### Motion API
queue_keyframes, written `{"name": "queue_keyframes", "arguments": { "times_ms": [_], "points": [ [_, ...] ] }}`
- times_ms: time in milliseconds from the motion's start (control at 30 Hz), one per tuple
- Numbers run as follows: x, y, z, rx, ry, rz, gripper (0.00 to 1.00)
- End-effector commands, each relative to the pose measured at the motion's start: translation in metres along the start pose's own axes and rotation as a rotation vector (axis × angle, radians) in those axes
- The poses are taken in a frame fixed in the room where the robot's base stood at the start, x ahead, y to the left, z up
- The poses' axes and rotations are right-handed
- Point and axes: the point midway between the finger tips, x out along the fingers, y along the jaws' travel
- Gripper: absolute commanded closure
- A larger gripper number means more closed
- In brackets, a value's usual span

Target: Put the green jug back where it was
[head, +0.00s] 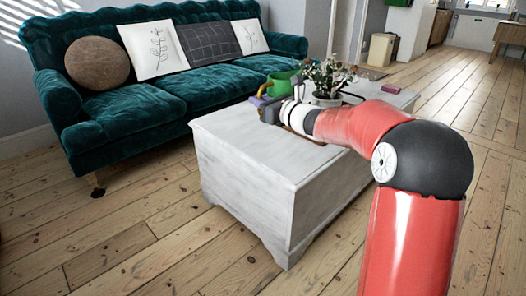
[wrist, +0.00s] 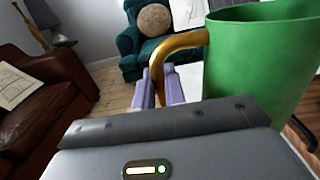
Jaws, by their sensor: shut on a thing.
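The green jug (head: 281,84) has a yellow handle and shows above the far part of the white chest, left of a potted plant. In the wrist view the jug (wrist: 262,65) fills the upper right, upright, with its handle (wrist: 182,41) to the left. My gripper (wrist: 160,80) has purple fingers shut on the handle's lower end. In the head view my gripper (head: 263,94) is just left of the jug. My arm hides part of the chest top there, and I cannot tell whether the jug's base touches it.
The white chest (head: 240,148) has a bare near end. The potted plant (head: 326,78) stands close right of the jug, with a pink item (head: 391,89) farther right. A teal sofa (head: 130,105) runs behind. Floorboards (head: 130,240) in front are clear.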

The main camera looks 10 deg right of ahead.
Motion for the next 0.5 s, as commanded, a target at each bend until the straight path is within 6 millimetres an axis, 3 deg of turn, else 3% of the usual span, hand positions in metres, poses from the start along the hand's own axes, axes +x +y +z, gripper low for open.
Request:
{"name": "queue_keyframes", "arguments": {
  "times_ms": [33, 300, 500],
  "points": [
    [0.000, 0.000, -0.018, 0.004, 0.000, 0.000, 1.00],
    [0.000, 0.001, -0.083, 0.001, -0.001, 0.000, 1.00],
    [0.000, 0.001, -0.106, -0.002, -0.003, 0.000, 1.00]
  ]
}}
